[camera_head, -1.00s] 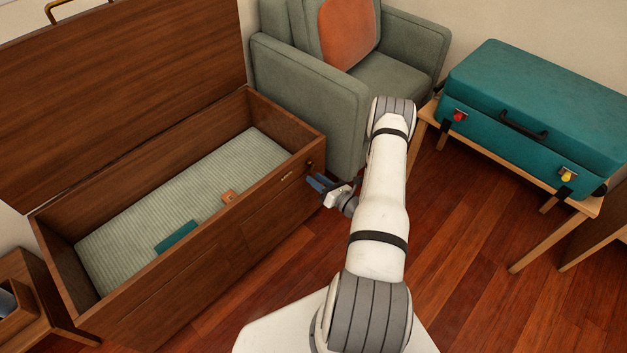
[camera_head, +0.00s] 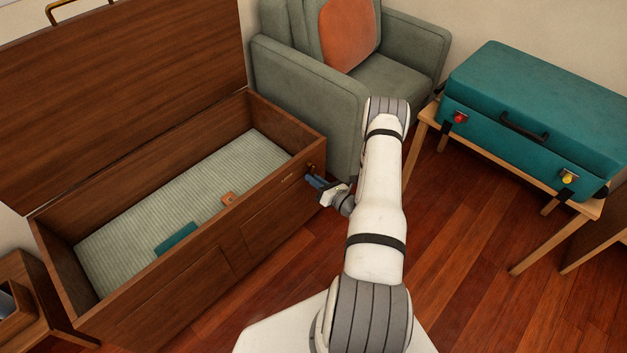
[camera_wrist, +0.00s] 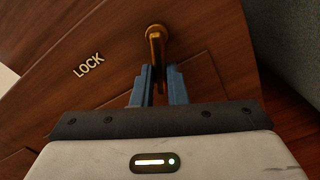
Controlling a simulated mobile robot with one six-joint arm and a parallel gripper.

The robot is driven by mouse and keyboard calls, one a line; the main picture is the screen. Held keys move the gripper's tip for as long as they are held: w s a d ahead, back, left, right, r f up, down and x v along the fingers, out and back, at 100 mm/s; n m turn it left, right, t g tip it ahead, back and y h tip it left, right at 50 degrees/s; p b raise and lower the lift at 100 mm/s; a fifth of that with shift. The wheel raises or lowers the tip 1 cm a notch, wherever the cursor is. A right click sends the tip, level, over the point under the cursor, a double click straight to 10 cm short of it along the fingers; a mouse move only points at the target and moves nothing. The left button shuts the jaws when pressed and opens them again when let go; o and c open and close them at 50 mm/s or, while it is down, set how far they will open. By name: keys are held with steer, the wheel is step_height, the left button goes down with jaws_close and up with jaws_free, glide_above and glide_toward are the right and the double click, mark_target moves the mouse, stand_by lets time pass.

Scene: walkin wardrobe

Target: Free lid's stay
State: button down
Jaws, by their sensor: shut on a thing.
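A wooden chest (camera_head: 215,246) stands at the left with its lid (camera_head: 120,85) raised upright. In the wrist view a brass lever (camera_wrist: 157,48) with a round head sticks out from the chest's wooden face (camera_wrist: 100,50), beside the raised word LOCK (camera_wrist: 88,66). My gripper (camera_wrist: 158,82) has its blue fingers closed on the lever's lower end, on either side of it. In the head view my gripper (camera_head: 313,181) is at the chest's right front corner. The lever is mostly hidden there.
The chest holds a striped pad (camera_head: 215,185), a teal item (camera_head: 176,239) and a small orange item (camera_head: 228,199). A green armchair (camera_head: 310,100) stands close behind the corner. A teal suitcase (camera_head: 530,110) lies on a wooden stand at the right. The floor in front is clear.

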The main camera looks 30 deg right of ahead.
steer(key=n, duration=0.1)
steer(key=n+b, duration=0.1)
steer(key=shift+w+d+f+n, duration=0.1)
steer(key=shift+d+f+n, duration=0.15)
steer(key=shift+d+n, duration=0.1)
steer(key=n, duration=0.3)
steer(key=shift+w+d+b, duration=0.2)
steer(key=shift+d+b, duration=0.15)
steer(key=shift+d, duration=0.05)
steer(key=c, duration=1.4)
jaws_free()
steer(key=shift+r, duration=0.1)
steer(key=shift+c, duration=0.2)
steer(key=shift+s, duration=0.1)
steer(key=p+v, duration=0.2)
steer(key=v, duration=0.5)
steer(key=shift+s+d, duration=0.15)
steer(key=shift+s, duration=0.15)
steer(key=shift+r, duration=0.1)
